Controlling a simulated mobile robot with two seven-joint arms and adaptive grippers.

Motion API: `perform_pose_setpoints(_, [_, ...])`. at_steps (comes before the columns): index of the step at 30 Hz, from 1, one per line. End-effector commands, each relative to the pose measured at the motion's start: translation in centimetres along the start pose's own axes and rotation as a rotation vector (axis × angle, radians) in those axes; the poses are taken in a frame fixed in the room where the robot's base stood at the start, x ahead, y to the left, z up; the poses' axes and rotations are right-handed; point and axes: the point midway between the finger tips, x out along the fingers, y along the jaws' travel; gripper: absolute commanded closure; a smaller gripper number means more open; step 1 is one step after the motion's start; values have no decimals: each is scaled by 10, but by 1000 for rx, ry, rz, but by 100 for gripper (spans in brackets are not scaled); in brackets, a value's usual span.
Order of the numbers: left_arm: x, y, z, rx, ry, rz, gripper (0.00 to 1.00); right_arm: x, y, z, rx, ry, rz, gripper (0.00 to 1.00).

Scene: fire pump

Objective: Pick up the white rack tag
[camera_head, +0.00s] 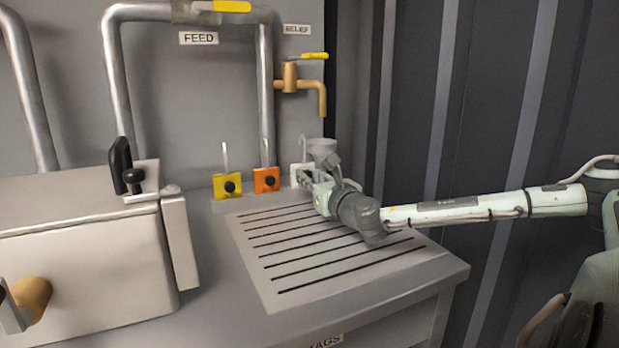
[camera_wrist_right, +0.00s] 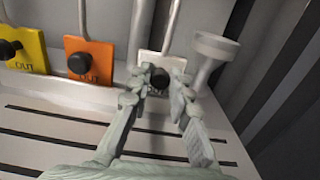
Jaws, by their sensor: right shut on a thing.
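The white rack tag (camera_wrist_right: 161,64) with a black knob stands upright at the back of the slotted rack, right of the orange tag. In the head view the white tag (camera_head: 297,174) is partly hidden by my right gripper (camera_head: 307,181). In the right wrist view the two fingers of my right gripper (camera_wrist_right: 158,84) are on either side of the black knob, closed on the tag, which still stands at its place on the rack. My left gripper is not in view.
A yellow tag (camera_head: 227,187) and an orange tag (camera_head: 266,180) stand left of the white one. A grey funnel (camera_wrist_right: 214,45) is close on its right. The slotted plate (camera_head: 290,285) is clear in front. Pipes and a brass tap (camera_head: 290,78) rise behind.

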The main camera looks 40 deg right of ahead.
Motion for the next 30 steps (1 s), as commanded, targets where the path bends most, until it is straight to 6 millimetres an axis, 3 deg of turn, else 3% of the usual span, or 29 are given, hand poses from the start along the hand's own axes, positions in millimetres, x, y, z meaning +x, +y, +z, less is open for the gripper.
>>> perform_pose_setpoints(30, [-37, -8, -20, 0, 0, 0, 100, 0, 0, 45, 0, 0, 0, 97])
